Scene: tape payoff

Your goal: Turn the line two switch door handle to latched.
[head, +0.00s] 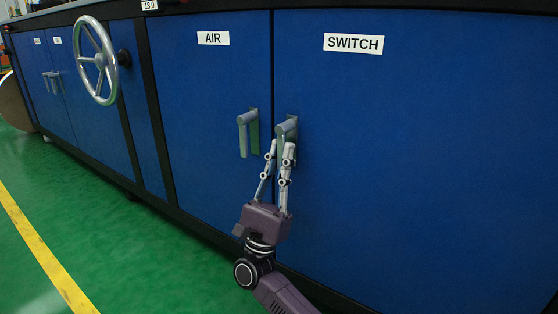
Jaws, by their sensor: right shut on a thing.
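The blue switch door (420,150) fills the right of the head view, with a white "SWITCH" label (354,43) near its top. Its grey lever handle (287,126) sits at the door's left edge; the lower part is partly hidden by my fingers. My right gripper (281,153) reaches up from below, and its fingertips are shut on the switch door handle. The handle seems to hang downward, but its exact angle is hard to tell behind the fingers. My left gripper is not in view.
The "AIR" door (205,110) is just left, with its own grey handle (243,134) hanging down close to my fingers. A grey handwheel (96,61) sticks out farther left. Green floor (130,250) with a yellow line (43,252) lies clear in front of the cabinet.

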